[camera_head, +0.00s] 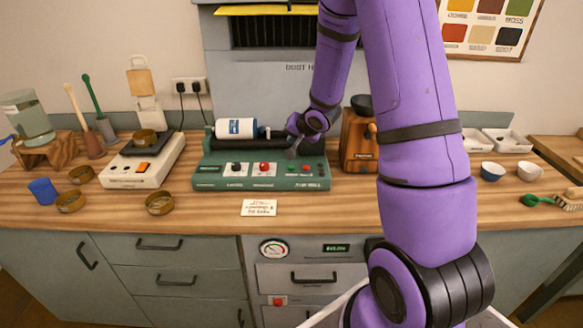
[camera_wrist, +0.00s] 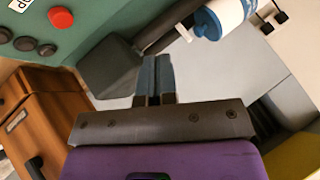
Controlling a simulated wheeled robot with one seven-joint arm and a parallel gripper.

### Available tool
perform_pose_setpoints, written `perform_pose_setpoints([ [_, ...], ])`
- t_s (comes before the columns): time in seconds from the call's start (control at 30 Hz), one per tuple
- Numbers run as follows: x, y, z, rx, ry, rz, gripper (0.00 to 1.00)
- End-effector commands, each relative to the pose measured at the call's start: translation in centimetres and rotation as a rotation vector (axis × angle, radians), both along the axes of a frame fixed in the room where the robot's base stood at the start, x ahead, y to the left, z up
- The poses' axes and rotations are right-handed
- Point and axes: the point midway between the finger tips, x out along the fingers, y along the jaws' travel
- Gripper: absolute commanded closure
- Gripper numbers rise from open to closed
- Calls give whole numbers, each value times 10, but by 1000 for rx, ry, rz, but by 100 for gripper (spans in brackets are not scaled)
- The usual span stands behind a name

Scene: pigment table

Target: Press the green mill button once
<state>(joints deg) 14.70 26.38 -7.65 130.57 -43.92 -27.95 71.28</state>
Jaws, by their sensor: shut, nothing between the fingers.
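The green mill (camera_head: 212,181) stands in the middle of the bench with a white and blue jar (camera_head: 236,128) lying on its rollers. Its front panel carries a red button (camera_head: 264,168) and dark round knobs. In the wrist view the red button (camera_wrist: 60,17) and several dark round controls (camera_wrist: 25,43) show at the upper left. My gripper (camera_head: 291,152) is shut and empty, above the right part of the mill, behind the front panel. Its fingers (camera_wrist: 155,76) are together in the wrist view.
A wooden grinder (camera_head: 358,141) stands close to the mill's right. A scale (camera_head: 145,172) and brass dishes (camera_head: 160,202) are on the left. A small card (camera_head: 259,208) lies before the mill. Bowls (camera_head: 492,171) stand at the right.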

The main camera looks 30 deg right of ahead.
Motion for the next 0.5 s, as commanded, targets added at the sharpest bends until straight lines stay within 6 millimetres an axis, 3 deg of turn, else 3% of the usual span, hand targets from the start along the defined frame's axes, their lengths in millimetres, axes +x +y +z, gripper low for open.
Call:
perform_pose_setpoints([
  [0.5,-1,0,-62,-1,4,-1,100],
])
